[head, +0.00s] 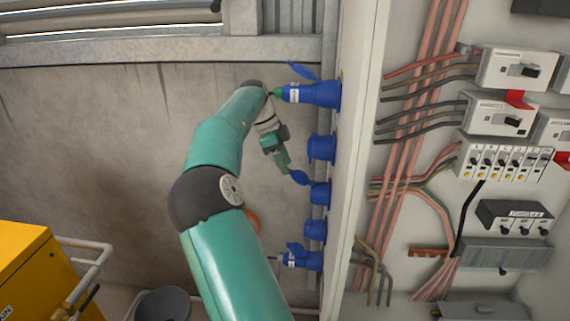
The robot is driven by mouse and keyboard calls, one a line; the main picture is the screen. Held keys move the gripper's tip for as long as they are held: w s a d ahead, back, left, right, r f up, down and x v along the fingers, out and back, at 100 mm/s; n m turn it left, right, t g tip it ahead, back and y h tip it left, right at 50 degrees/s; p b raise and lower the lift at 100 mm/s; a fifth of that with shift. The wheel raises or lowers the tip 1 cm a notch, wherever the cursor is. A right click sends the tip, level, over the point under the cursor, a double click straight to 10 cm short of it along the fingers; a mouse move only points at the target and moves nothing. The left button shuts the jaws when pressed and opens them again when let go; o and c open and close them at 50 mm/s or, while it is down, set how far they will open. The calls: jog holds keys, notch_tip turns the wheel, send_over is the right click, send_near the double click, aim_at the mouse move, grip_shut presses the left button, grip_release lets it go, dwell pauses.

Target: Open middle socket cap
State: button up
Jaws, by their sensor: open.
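Several blue sockets are in a column on the side of the white panel. The middle socket (320,193) is third from the top. Its blue cap (299,177) sticks out to the left, tilted away from the socket body, so it looks at least partly open. My gripper (286,168) is just left of and above this cap, pointing down towards it. The fingertips are very close to the cap; I cannot tell whether they touch it. The fingers are small here, and the gripper looks empty.
Plugs sit in the top socket (318,94) and the bottom socket (305,260), both with caps raised. The second socket (321,148) and fourth socket (315,229) look capped. Cables and breakers (492,158) fill the panel at right. A yellow box (35,270) and pipe stand lower left.

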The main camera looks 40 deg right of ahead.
jog(key=shift+s+d+f, duration=0.15)
jog(key=shift+f, duration=0.35)
grip_shut()
notch_tip(320, 180, down, 6)
jog(key=w+a+g+h, duration=0.1)
jog(key=w+g+h, duration=0.1)
jog(key=g+h, duration=0.3)
jog(key=shift+a+f+g, duration=0.15)
jog(key=shift+a+g, duration=0.15)
jog(key=shift+g, duration=0.4)
